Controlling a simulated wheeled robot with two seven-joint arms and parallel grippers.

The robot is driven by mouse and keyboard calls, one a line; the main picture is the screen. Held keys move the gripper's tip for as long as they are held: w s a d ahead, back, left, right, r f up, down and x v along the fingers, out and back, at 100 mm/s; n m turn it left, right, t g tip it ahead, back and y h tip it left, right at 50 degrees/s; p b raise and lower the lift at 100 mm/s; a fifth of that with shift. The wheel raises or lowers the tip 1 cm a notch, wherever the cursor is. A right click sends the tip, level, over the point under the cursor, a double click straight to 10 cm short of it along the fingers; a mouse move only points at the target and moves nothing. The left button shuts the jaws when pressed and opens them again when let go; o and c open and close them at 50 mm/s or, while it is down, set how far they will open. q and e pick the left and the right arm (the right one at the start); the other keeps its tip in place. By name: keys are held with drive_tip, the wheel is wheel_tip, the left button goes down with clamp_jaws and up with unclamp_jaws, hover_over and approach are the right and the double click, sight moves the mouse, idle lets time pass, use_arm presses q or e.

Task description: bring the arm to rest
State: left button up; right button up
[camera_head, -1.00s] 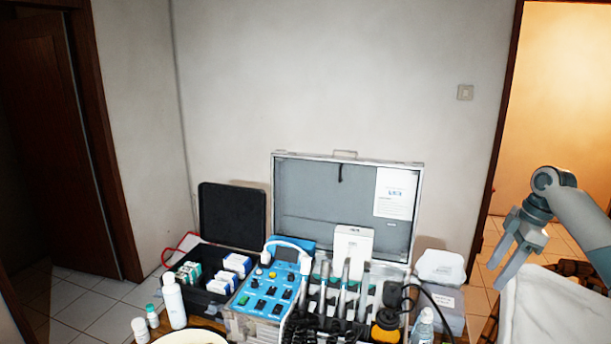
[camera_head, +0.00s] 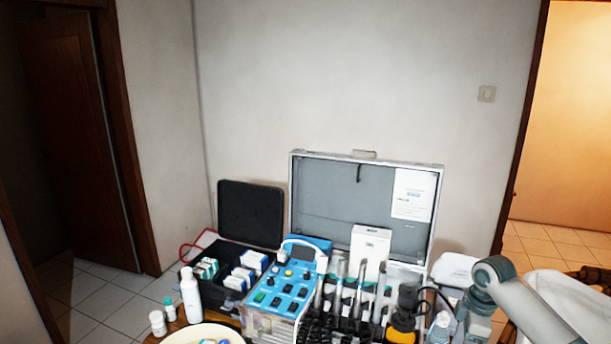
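My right arm (camera_head: 520,302) comes in at the lower right, bent at a grey joint. Its wrist part points down beside the open dental case (camera_head: 365,190). The fingers of my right gripper are not clearly visible; they are hidden or below the picture edge. My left gripper and arm do not show.
White bottles (camera_head: 190,295) and a cream bowl (camera_head: 205,330) are at the front left. A white-lined basket (camera_head: 565,305) is at the right.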

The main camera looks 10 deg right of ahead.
drive_tip(key=s+a+f+m+t, duration=0.1)
drive_tip(key=s+a+f+m, duration=0.2)
drive_tip(key=s+a+f, duration=1.4)
drive_tip(key=s+a+r+m+t, duration=0.1)
drive_tip(key=s+a+r+m, duration=0.2)
drive_tip(key=s, duration=0.6)
drive_tip(key=s+a+r+m+t, duration=0.1)
drive_tip(key=s+a+r+m, duration=0.2)
drive_tip(key=s, duration=0.5)
wheel_tip(320, 180, down, 33)
drive_tip(key=g+b, duration=0.1)
drive_tip(key=b, duration=0.4)
drive_tip(key=s+d+f+b, duration=0.1)
drive_tip(key=s+f+b, duration=0.1)
drive_tip(key=s+f, duration=0.8)
drive_tip(key=s+d+f+g+b, duration=0.1)
drive_tip(key=s+f+b, duration=0.2)
drive_tip(key=s+f, duration=0.6)
wheel_tip(320, 180, down, 6)
drive_tip(key=shift+s+d+r+m+h, duration=0.15)
drive_tip(key=shift+s+d+m+h, duration=0.15)
drive_tip(key=shift+s+d+h, duration=0.1)
drive_tip(key=shift+a, duration=0.1)
